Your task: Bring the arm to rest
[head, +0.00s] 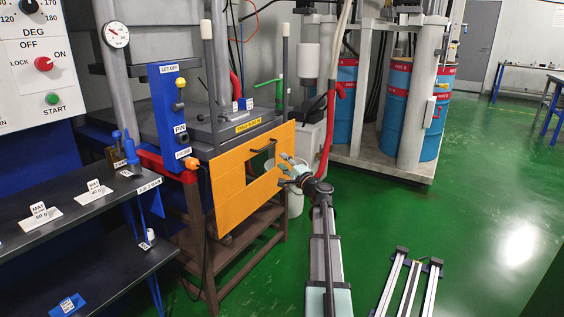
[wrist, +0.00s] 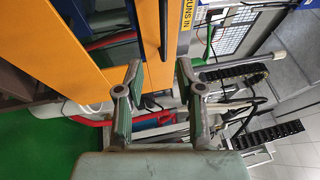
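My gripper (head: 289,172) is in front of the right part of the orange panel (head: 235,200) on the machine. In the wrist view my gripper (wrist: 158,85) has its two fingers spread, with nothing held between them. The orange panel (wrist: 80,50) fills the upper left of that view. Its dark handle (wrist: 164,30) lies beyond the fingertips; I cannot tell the exact gap. The handle (head: 262,148) also shows in the head view, above the panel's window. My arm reaches up from the bottom of the head view.
Blue drums (head: 397,95) stand in a grey frame at the back. A white bucket (head: 294,200) is behind my gripper. A dark shelf (head: 75,222) with label cards is at left. Rails (head: 410,285) lie at lower right. The green floor (head: 480,210) at right is mostly clear.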

